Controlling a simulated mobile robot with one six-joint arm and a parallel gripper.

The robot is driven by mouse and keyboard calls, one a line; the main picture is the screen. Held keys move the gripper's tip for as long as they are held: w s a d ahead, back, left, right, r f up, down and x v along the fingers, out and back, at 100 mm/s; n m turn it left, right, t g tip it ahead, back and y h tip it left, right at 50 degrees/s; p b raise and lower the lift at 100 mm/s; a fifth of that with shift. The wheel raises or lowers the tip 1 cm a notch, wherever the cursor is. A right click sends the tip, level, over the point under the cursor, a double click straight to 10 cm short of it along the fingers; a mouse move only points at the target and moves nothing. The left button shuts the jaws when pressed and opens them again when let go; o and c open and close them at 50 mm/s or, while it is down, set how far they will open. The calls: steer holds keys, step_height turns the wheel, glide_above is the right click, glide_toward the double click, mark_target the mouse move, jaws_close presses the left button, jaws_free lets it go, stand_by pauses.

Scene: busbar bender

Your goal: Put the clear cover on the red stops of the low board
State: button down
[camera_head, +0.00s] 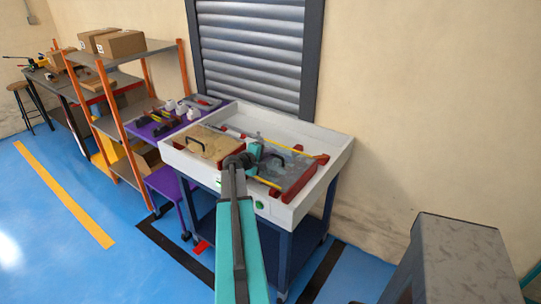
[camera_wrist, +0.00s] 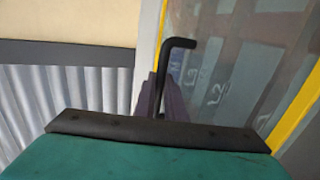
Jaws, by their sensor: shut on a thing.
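The clear cover (camera_wrist: 268,42) has yellow edges and a black handle (camera_wrist: 162,85); grey panels marked L2 and L3 show through it in the wrist view. In the head view the clear cover (camera_head: 286,172) is over the right part of a white-walled bench tray. My gripper (camera_head: 258,152) is shut on the black handle, with dark fingers (camera_wrist: 160,97) on its lower part. Red stops (camera_head: 300,186) show at the right of the tray, close to the cover's yellow edges. I cannot tell whether the cover touches them. My arm hides part of the tray.
A tan board (camera_head: 205,148) with its own black handle lies at the tray's left. The white tray wall (camera_head: 318,190) bounds the right side. A purple table (camera_head: 160,130) with tools stands left, and a grey-topped block (camera_head: 460,245) front right.

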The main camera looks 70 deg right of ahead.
steer(key=shift+f+b, duration=0.15)
steer(key=shift+b, duration=0.15)
steer(key=c, duration=1.8)
jaws_free()
steer(key=shift+r+p, duration=0.2)
steer(key=shift+p, duration=0.15)
steer(key=b+v, duration=0.3)
steer(key=v, duration=0.9)
